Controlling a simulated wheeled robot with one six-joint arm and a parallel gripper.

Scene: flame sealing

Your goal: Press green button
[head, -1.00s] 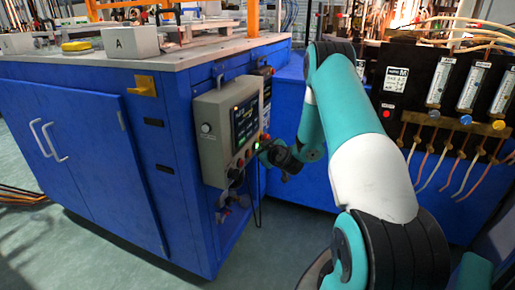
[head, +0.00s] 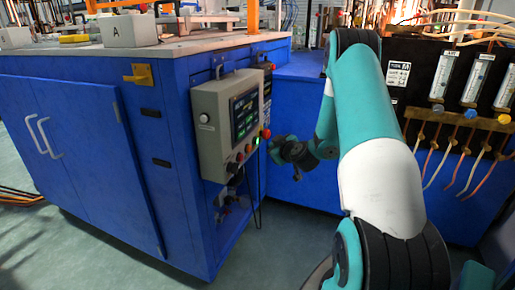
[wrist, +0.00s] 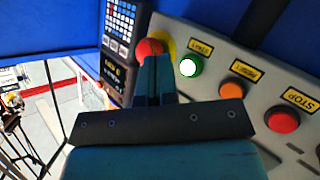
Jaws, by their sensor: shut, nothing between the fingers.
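The green button (wrist: 190,66) glows with a white centre on the grey control panel, just right of my fingertips in the wrist view. In the head view it is a small green light (head: 257,141) at the panel's lower right. My gripper (wrist: 157,60) is shut and empty, and its fingers overlap the lower edge of a red emergency knob in the wrist view. In the head view my gripper (head: 276,151) is right of the control panel (head: 212,139), with a visible gap between them.
The red knob (wrist: 148,47) with a yellow ring is left of the green button. An orange button (wrist: 231,90) and a red stop button (wrist: 283,121) are to its right. A keypad (wrist: 118,25) is at the upper left. The panel hangs on a blue cabinet (head: 85,110).

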